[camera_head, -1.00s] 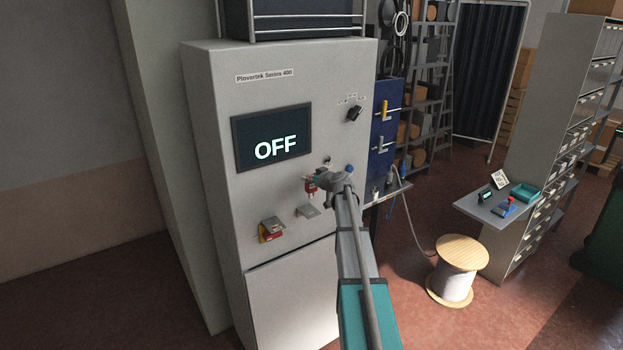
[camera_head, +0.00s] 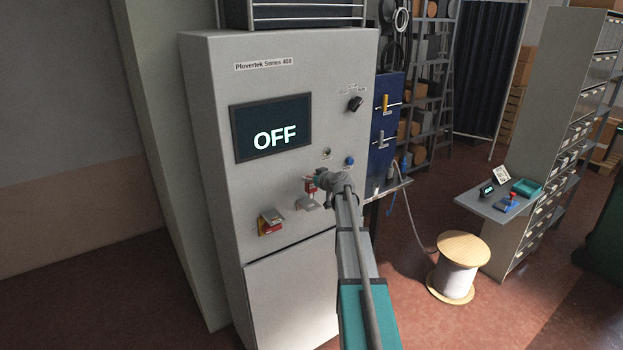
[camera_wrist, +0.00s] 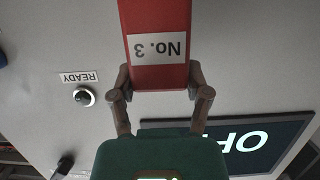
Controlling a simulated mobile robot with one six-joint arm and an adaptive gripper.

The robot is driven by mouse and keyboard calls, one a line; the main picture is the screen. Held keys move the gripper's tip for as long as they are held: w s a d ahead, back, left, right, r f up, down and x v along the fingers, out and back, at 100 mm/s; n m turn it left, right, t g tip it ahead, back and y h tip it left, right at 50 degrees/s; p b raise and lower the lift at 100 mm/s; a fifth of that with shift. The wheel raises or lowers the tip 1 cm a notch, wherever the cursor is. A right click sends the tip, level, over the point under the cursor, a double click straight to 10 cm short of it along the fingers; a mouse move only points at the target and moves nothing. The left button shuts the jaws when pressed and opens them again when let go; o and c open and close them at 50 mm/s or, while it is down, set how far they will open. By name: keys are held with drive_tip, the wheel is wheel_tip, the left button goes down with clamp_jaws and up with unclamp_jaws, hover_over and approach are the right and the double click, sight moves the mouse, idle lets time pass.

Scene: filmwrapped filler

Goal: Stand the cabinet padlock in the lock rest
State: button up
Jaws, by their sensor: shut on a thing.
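The cabinet padlock is red with a white "No. 3" label; its body (camera_wrist: 157,70) fills the top middle of the wrist view. My gripper (camera_wrist: 160,88) is shut on it, one finger at each side. In the head view the padlock (camera_head: 311,187) shows small and red at my gripper (camera_head: 318,180), in front of the cabinet face. A small grey ledge (camera_head: 305,204), which looks like the lock rest, sticks out just below the padlock. Whether they touch I cannot tell. The padlock's far end is out of the wrist view.
The grey cabinet (camera_head: 215,130) carries a screen reading "OFF" (camera_head: 272,128), a black knob (camera_head: 355,103), a blue button (camera_head: 350,161) and a READY indicator (camera_wrist: 84,96). A red and yellow switch (camera_head: 269,222) sits left of the ledge. A cable spool (camera_head: 458,268) stands right.

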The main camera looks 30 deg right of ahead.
sight(313, 192)
drive_tip(key=shift+f+b, duration=2.75)
drive_tip(key=shift+f, duration=0.15)
drive_tip(key=shift+s+a+f+b, duration=0.1)
drive_tip(key=shift+f+b, duration=0.2)
drive_tip(key=shift+b, duration=0.05)
drive_tip(key=o, duration=1.3)
drive_tip(key=shift+r, duration=0.15)
wheel_tip(313, 192, up, 10)
drive_tip(key=p, duration=1.1)
drive_tip(key=shift+r, duration=0.25)
drive_tip(key=s+a, duration=0.5)
drive_tip(key=s+a+r+p, duration=0.1)
drive_tip(key=s+a, duration=0.3)
drive_tip(key=a, duration=0.2)
drive_tip(key=s+a+r+p, duration=0.1)
drive_tip(key=s+a, duration=0.4)
drive_tip(key=a, duration=0.1)
drive_tip(key=shift+s+a+r, duration=0.15)
drive_tip(key=shift+s, duration=0.15)
